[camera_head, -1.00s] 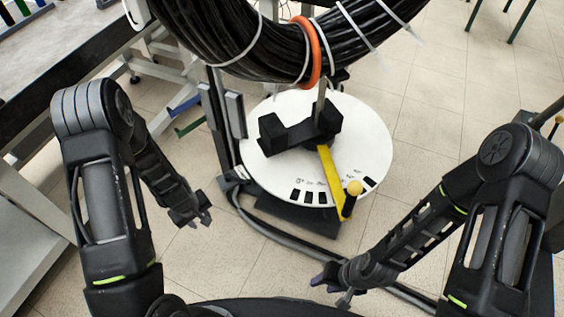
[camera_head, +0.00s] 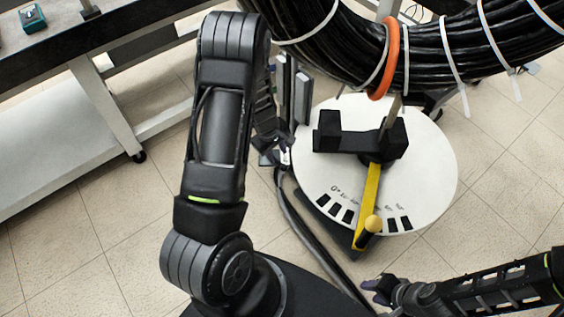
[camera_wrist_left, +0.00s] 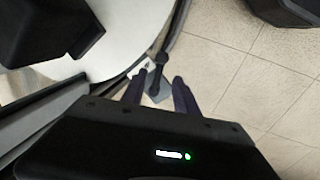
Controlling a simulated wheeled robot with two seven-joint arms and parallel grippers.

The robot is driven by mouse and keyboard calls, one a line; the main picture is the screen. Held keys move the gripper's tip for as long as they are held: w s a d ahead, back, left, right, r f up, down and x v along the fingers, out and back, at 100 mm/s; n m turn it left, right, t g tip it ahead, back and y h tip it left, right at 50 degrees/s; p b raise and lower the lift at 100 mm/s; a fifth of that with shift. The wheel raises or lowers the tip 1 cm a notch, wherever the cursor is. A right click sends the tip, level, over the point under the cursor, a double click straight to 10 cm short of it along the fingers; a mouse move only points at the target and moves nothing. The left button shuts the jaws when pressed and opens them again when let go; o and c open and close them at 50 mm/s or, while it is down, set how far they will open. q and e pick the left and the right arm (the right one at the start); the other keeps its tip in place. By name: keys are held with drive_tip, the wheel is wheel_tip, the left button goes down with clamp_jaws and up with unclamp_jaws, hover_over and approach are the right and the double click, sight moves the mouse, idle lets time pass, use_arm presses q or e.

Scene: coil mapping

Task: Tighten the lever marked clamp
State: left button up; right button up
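In the left wrist view a small black lever (camera_wrist_left: 160,62) stands on a grey plate, with a white label (camera_wrist_left: 143,67) beside it; I cannot read the label. My left gripper (camera_wrist_left: 158,90) is open, its dark fingers on either side of the lever's lower end; I cannot tell whether they touch it. In the head view my left gripper (camera_head: 271,152) is by the foot of the upright post, left of the white disc, and the lever is mostly hidden there. My right gripper (camera_head: 374,291) is low at centre right, empty, its fingertips apart.
A black cable coil (camera_head: 345,50) with an orange ring (camera_head: 391,60) hangs above. A workbench (camera_head: 140,15) stands at upper left. The floor at lower left is clear.

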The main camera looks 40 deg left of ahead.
sight(280, 164)
use_arm(q)
drive_tip(key=shift+w+d+f+b, duration=0.1)
drive_tip(key=shift+w+f+b, duration=0.15)
drive_tip(key=shift+f, duration=1.05)
drive_tip(key=shift+w+f+b, duration=0.2)
drive_tip(key=shift+f+b, duration=0.05)
drive_tip(key=shift+f, duration=1)
drive_tip(key=shift+w+d+f+b, duration=0.1)
drive_tip(key=shift+w+f+b, duration=0.15)
drive_tip(key=shift+f, duration=1.05)
drive_tip(key=shift+c, duration=0.3)
clamp_jaws()
